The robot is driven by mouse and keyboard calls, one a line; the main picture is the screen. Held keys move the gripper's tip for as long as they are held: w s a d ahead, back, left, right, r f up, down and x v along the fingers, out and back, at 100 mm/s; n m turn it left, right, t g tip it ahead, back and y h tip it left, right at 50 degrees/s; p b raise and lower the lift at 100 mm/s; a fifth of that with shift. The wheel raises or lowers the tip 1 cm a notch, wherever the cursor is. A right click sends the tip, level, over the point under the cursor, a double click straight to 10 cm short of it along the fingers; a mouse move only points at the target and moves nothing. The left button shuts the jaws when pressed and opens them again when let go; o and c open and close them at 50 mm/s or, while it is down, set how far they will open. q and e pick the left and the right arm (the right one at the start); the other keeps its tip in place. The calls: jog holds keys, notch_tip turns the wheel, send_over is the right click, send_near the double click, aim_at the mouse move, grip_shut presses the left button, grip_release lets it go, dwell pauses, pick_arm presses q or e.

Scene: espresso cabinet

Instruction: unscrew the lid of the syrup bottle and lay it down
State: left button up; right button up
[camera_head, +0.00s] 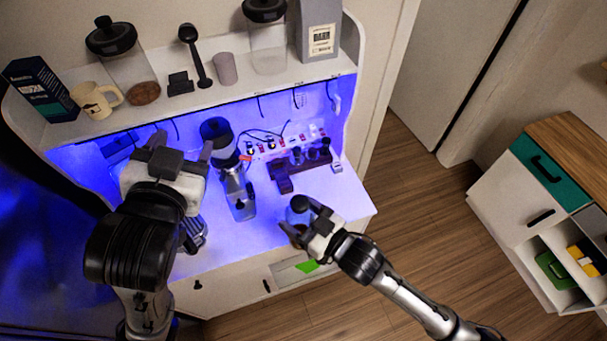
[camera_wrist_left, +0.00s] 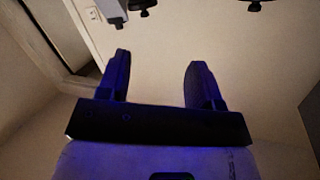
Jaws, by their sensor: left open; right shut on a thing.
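A tall clear bottle (camera_head: 236,188), which looks like the syrup bottle, stands upright on the lit worktop near the middle of the head view. My left gripper (camera_head: 181,147) is open and empty, high up and left of it. In the left wrist view its two fingers (camera_wrist_left: 158,82) are spread with only wall between them. My right gripper (camera_head: 306,222) is shut on a small round dark thing (camera_head: 299,204) near the worktop's front right. Its fingers hide most of this thing, so I cannot tell whether it is the lid or a container.
A brown rack (camera_head: 285,178) with small dark pieces stands behind my right gripper. The upper shelf (camera_head: 215,99) holds jars, a mug (camera_head: 96,101), a cup (camera_head: 226,69) and boxes. A white cabinet (camera_head: 512,199) stands at the right.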

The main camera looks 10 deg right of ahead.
pick_arm(q)
jog(key=s+d+r+m+t+h, duration=0.15)
jog(key=d+r+m+t, duration=0.35)
jog(key=r, duration=0.7)
jog(key=s+d+r+m+t+h, duration=0.1)
jog(key=d+r+m+t+h, duration=0.15)
jog(key=d+r, duration=0.7)
jog(key=s+d+r+m+g+h, duration=0.25)
jog(key=d+m+g+h, duration=0.5)
jog(key=m, duration=0.65)
jog(key=s+d+r+m+g+h, duration=0.2)
jog(key=s+d+m+g+h, duration=0.25)
jog(key=m+g+h, duration=0.6)
jog(key=d+f+m+g+y, duration=0.3)
jog(key=d+f+m+g, duration=0.45)
jog(key=m, duration=0.65)
jog(key=m+t+y, duration=0.2)
jog(key=m+y, duration=1.5)
jog(key=y, duration=0.5)
send_over(303, 201)
jog(key=f, duration=2.8)
jog(key=shift+d, duration=0.25)
jog(key=shift+a, duration=0.3)
jog(key=shift+f+m, duration=0.3)
jog(key=shift+m, duration=0.1)
jog(key=shift+f, duration=3.7)
